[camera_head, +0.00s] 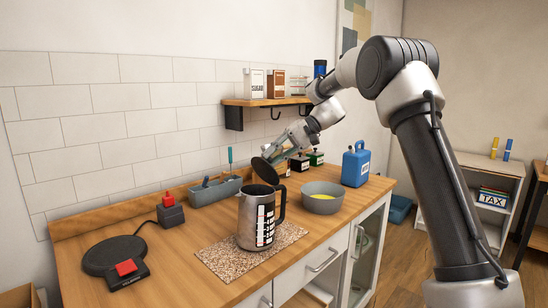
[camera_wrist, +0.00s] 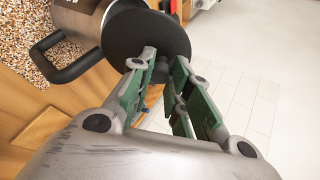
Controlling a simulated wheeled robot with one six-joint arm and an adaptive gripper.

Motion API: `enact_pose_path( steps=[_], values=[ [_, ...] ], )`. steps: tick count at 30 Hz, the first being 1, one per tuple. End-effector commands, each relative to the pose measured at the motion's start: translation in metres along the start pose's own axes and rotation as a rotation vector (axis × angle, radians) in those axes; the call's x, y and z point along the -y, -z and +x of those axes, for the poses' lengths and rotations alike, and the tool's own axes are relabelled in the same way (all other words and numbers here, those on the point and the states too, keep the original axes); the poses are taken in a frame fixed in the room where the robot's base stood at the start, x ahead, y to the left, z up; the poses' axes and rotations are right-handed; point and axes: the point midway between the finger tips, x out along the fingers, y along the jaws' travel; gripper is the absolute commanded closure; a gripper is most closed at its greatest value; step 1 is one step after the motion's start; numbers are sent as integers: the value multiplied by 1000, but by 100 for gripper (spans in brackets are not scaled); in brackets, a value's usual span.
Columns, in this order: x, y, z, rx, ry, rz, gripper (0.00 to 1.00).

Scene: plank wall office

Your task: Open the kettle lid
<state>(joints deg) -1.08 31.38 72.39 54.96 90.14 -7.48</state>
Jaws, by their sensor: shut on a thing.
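The kettle (camera_head: 250,222) is a grey metal jug with level marks and a black handle. It stands upright on a speckled mat (camera_head: 222,262). Its black lid (camera_head: 265,170) is tilted up above the kettle's mouth. In the wrist view the lid (camera_wrist: 150,32) is a dark disc beside the kettle body (camera_wrist: 80,18) and the black handle (camera_wrist: 65,65).
A grey bowl (camera_head: 322,205) with yellow contents stands right of the kettle, and a blue canister (camera_head: 356,166) behind it. A grey caddy (camera_head: 214,191) is behind the kettle. A black round plate (camera_head: 112,254) is at left. A wall shelf (camera_head: 264,102) holds containers above.

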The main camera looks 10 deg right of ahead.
Motion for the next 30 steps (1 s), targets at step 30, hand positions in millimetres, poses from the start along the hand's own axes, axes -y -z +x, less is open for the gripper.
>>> enact_pose_path(
  steps=[30],
  values=[
    [-3, 0, 2, 4, -4, 6, 61]
  ],
)
